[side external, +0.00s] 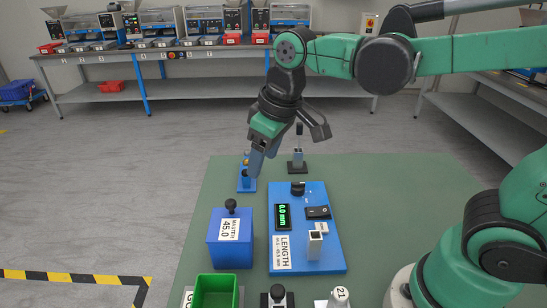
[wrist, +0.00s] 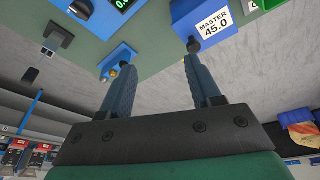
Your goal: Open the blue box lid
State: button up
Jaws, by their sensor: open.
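The blue box (side external: 221,255) stands on the green table, left of the blue length gauge. It has a white "MASTER 45.0" label and a black round knob (side external: 231,204) on top; its lid looks closed. In the wrist view the box (wrist: 185,12) is at the top right, and its knob (wrist: 194,45) lines up with the right fingertip; I cannot tell that they touch. My gripper (side external: 257,166) is open and empty, above the table and beyond the box in the side view. Its two fingers show apart in the wrist view (wrist: 160,62).
A small blue stand (side external: 246,185) is close below my fingers. The length gauge (side external: 328,258), with display, lies right of the box. A green bin (side external: 215,278) sits in front of it. A dark-based stand (side external: 297,164) is at the back. Table right of the gauge is clear.

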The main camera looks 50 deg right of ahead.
aim_at(230, 201)
jog(key=w+a+g, duration=0.1)
jog(key=a+n, duration=0.1)
jog(key=a, duration=0.1)
jog(key=w+a+n+g, duration=0.1)
jog(key=shift+w+a+f+g, duration=0.2)
jog(key=shift+w+f+g, duration=0.1)
jog(key=shift+w+f, duration=0.05)
jog(key=shift+w+a+f+n+g+h, duration=0.2)
jog(key=shift+a+n+g+h, duration=0.1)
jog(key=shift+a+n, duration=0.1)
jog(key=shift+f, duration=2.75)
grip_shut()
